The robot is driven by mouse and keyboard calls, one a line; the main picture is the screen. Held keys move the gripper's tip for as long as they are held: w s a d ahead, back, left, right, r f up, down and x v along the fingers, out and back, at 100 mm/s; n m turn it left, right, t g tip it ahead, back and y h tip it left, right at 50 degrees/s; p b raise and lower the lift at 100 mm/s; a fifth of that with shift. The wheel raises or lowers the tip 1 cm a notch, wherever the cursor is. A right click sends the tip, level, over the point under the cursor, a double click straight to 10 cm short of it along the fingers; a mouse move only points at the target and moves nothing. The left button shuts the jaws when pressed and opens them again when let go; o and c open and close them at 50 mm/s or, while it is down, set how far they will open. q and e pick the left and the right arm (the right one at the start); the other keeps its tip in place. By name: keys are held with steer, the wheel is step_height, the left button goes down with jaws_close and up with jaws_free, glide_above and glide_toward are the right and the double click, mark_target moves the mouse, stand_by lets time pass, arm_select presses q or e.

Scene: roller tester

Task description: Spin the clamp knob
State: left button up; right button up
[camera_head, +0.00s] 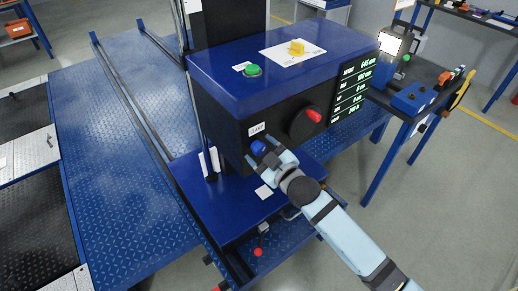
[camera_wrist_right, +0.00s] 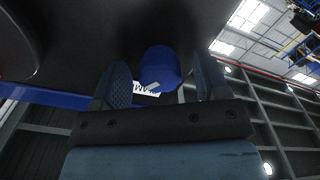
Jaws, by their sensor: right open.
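The blue clamp knob (camera_head: 259,147) sits on the dark front face of the tester, below a small white label (camera_head: 257,129). My right gripper (camera_head: 263,156) is at the knob, its arm coming in from the lower right. In the right wrist view the knob (camera_wrist_right: 160,68) shows between the two spread fingers of the right gripper (camera_wrist_right: 161,78), with a gap on each side. The fingers are open. Part of the label (camera_wrist_right: 146,91) shows behind the knob. My left gripper is out of view.
A black dial with a red pointer (camera_head: 306,121) is right of the knob, beside a green-lettered display (camera_head: 350,90). A green button (camera_head: 252,70) and a yellow piece on a sheet (camera_head: 297,48) are on top. A red-ended lever (camera_head: 258,252) hangs below the blue ledge.

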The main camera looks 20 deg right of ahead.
jaws_close()
steer(key=shift+r+m+p, duration=0.25)
steer(key=shift+m+p, duration=0.45)
steer(key=shift+m, duration=0.2)
steer(key=m+p, duration=0.1)
steer(key=m, duration=0.2)
steer(key=shift+p, duration=0.3)
steer(key=m+p, duration=0.1)
steer(key=m, duration=0.1)
steer(key=shift+f+m, duration=0.1)
steer(key=shift+m, duration=0.2)
steer(key=shift+f+m, duration=0.15)
steer(key=shift+m, duration=0.25)
